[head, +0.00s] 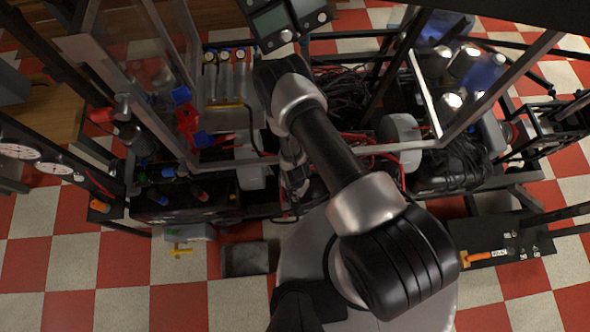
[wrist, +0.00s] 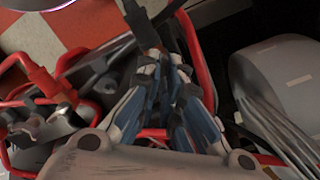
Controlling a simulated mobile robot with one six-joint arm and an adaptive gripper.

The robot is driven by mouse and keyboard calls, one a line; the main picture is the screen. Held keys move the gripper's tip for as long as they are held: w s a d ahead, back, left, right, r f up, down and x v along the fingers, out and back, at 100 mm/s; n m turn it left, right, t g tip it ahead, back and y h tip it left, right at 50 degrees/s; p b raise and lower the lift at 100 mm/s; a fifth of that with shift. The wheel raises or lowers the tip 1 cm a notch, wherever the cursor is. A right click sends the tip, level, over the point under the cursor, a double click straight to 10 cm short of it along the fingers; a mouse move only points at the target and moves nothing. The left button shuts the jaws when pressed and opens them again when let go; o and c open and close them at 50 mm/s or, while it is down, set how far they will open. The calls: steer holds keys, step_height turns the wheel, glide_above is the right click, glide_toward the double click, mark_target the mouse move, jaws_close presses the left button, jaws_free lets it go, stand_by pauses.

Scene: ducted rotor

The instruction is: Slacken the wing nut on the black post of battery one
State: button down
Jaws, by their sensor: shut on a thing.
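My gripper (wrist: 160,62) reaches down among the cables in the wrist view, its blue-grey fingers drawn together at the tips. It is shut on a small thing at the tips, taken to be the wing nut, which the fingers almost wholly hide. A black lead or post end (wrist: 143,18) lies just beyond the fingertips. I cannot tell the black post of battery one apart from the dark parts around it. In the head view my gripper (head: 294,180) is partly hidden behind my arm, low inside the frame.
Red cables (wrist: 200,60) run close on both sides of the fingers. A grey cylinder (wrist: 275,85) with pale wires stands at the right. In the head view, metal frame bars (head: 410,145) and a black cable bundle (head: 350,90) crowd the space. Checkered floor (head: 120,305) is open at the front left.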

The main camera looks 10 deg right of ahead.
steer(key=n+b, duration=0.1)
steer(key=n, duration=0.4)
steer(key=shift+f+n, duration=0.1)
steer(key=shift+n, duration=0.2)
steer(key=n, duration=0.4)
steer(key=shift+n, duration=0.3)
steer(key=shift+s, duration=0.1)
steer(key=c, duration=1.8)
jaws_free()
steer(key=shift+o, duration=0.2)
steer(key=shift+r, duration=0.2)
step_height(320, 180, up, 12)
steer(key=shift+f, duration=0.15)
